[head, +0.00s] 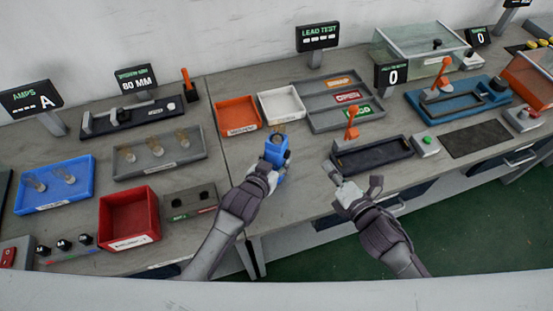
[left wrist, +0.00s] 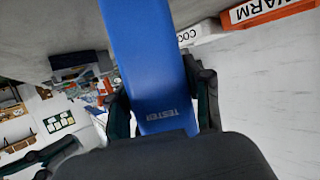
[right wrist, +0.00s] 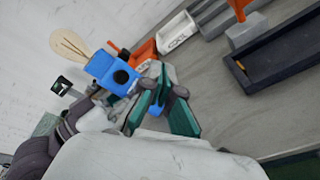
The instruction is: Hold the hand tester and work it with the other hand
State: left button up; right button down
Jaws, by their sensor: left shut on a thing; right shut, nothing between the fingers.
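The blue hand tester (head: 275,152) is held upright above the table's front part in the head view. My left gripper (left wrist: 162,90) is shut on its blue body, which bears the word TESTER in the left wrist view. The tester's head (right wrist: 108,68) shows a round black knob or button in the right wrist view. A pale tan fan-shaped piece (right wrist: 70,46) stands out beyond the head. My right gripper (head: 335,174) is shut and empty, to the right of the tester and apart from it in the head view. Its teal fingers (right wrist: 160,86) partly overlap the tester in the right wrist view.
A lead test display (head: 317,38) shows dashes. Orange (head: 238,113) and white (head: 282,103) trays stand behind the tester. A dark fixture with an orange lever (head: 352,122) is behind my right gripper. A red bin (head: 128,218) and blue tray (head: 54,184) lie left.

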jog(key=w+a, duration=0.3)
jog(key=a, duration=0.4)
jog(key=shift+a+m+h, duration=0.3)
jog(key=shift+a, duration=0.1)
jog(key=shift+w+f, duration=0.1)
dwell(1.2)
jog(key=shift+w+a, duration=0.15)
jog(key=shift+a, duration=0.2)
jog(key=shift+d, duration=0.1)
jog(key=shift+s+d, duration=0.2)
jog(key=shift+d, duration=0.05)
dwell(0.3)
jog(key=s+d, duration=0.2)
jog(key=d, duration=0.3)
jog(key=shift+s+d, duration=0.25)
